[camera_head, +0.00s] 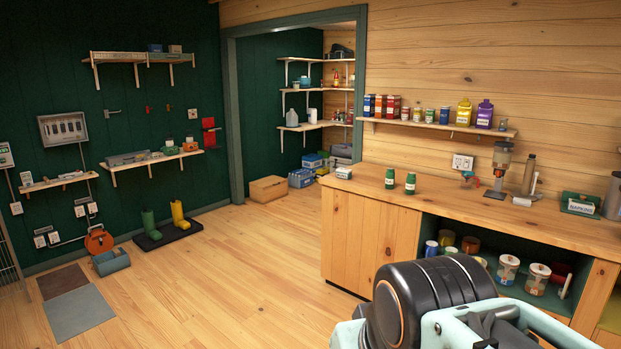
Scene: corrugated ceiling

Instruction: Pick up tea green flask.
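Two small dark green containers with white labels and pale tops stand upright on the wooden counter (470,202), near its left end. They are the left green container (390,178) and the right green container (410,183), a small gap apart. They could be green tea flasks, but the labels are too small to read. Part of my arm, black and pale mint, fills the lower right, in front of the counter and apart from both containers. I cannot make out any gripper fingers.
A tall brown-grey bottle (528,174), a grinder-like device (500,168) and a green napkin box (580,204) stand farther right on the counter. A shelf (440,127) with several jars hangs above. Open floor (235,270) lies to the left.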

